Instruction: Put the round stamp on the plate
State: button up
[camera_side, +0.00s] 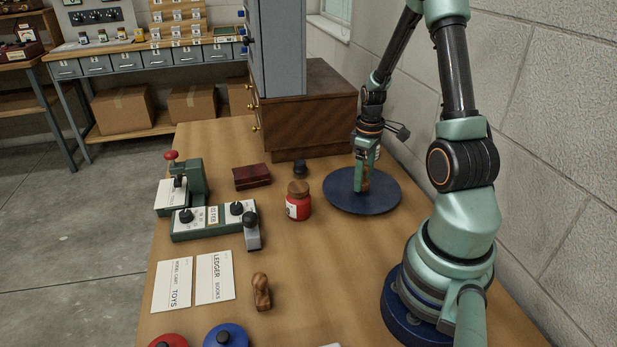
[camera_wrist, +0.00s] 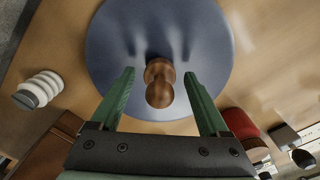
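A wooden stamp (camera_wrist: 160,92) with a rounded knob handle stands on the dark blue plate (camera_wrist: 110,40) in the wrist view. My gripper (camera_wrist: 158,73) is open, with one green finger on each side of the stamp and gaps between. In the side view my gripper (camera_side: 364,176) points down over the plate (camera_side: 340,199), and a little brown of the stamp shows at its fingers. The stamp's base is mostly hidden. Another wooden stamp (camera_side: 262,292) lies on the table near the front.
A dark red box (camera_side: 252,176), green label device (camera_side: 205,222) and two cards (camera_side: 215,278) are farther left. A wooden cabinet (camera_side: 312,115) stands behind.

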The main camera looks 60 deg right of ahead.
notch_tip(320, 180, up, 12)
jog(key=shift+w+a+r, duration=0.15)
jog(key=shift+a+r, duration=0.05)
jog(key=shift+r, duration=0.05)
jog(key=w+a+r+t, duration=0.1)
jog(key=a+r+t, duration=0.1)
jog(key=a, duration=0.6)
jog(key=w+a+r+t, duration=0.1)
jog(key=a+r, duration=0.3)
jog(key=a, duration=0.5)
jog(key=w+a+r+t, duration=0.1)
jog(key=a+r+t, duration=0.1)
jog(key=a, duration=0.6)
jog(key=shift+w+a+r+t, duration=0.3)
jog(key=shift+w+a+r, duration=0.1)
jog(key=shift+r, duration=0.3)
